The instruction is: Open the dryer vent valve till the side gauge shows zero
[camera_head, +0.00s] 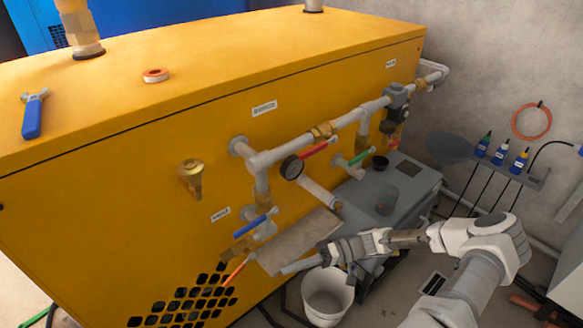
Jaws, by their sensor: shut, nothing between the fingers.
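The yellow dryer cabinet (130,190) carries grey pipework on its front side. A round dark gauge (292,167) sits on this pipework, its face too small to read. Beside it are a red-handled valve (318,150) and a green-handled valve (359,157). Lower left are a blue-handled valve (250,226) and an orange-red lever (236,272). I cannot tell which is the vent valve. My gripper (284,270) is shut and empty, its tip right of the orange-red lever and below a grey-brown plate (300,240). I cannot tell whether it touches either.
A white bucket (327,296) stands below my gripper. A blue-handled tool (33,115) and a red-white ring (155,75) lie on the cabinet top. Bottles stand on a wall shelf (510,177).

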